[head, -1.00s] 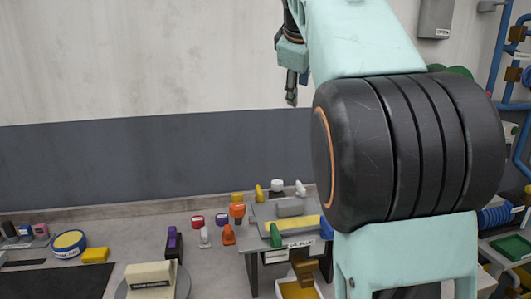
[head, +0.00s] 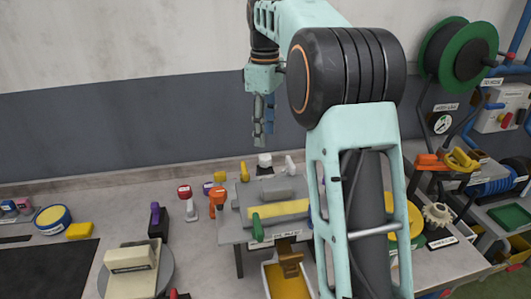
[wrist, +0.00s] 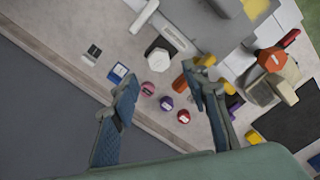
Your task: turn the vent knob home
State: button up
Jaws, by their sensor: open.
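I cannot tell for certain which part is the vent knob; no readable label names it. Small round caps stand on the bench: a red one (head: 184,191), a purple one (head: 208,188) and a white one (head: 264,160). In the wrist view a pink-red cap (wrist: 157,89), a purple cap (wrist: 166,103), a red cap (wrist: 183,116) and a white faceted knob (wrist: 157,55) show below my gripper. My gripper (head: 263,138) hangs above the back of the bench, fingers down, open and empty. Its spread fingers (wrist: 163,78) touch nothing in the wrist view.
A grey raised fixture (head: 283,188) with a green handle (head: 257,228) stands at mid bench. An orange-topped part (head: 217,198) and a purple lever (head: 155,220) stand left of it. A cream block (head: 131,257) sits on a round plate. The wall is close behind.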

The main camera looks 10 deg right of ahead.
aim_at(265, 157)
notch_tip(265, 157, down, 8)
jog(key=shift+r, duration=0.25)
jog(key=shift+c, duration=0.6)
jog(key=shift+w, duration=0.1)
grip_shut()
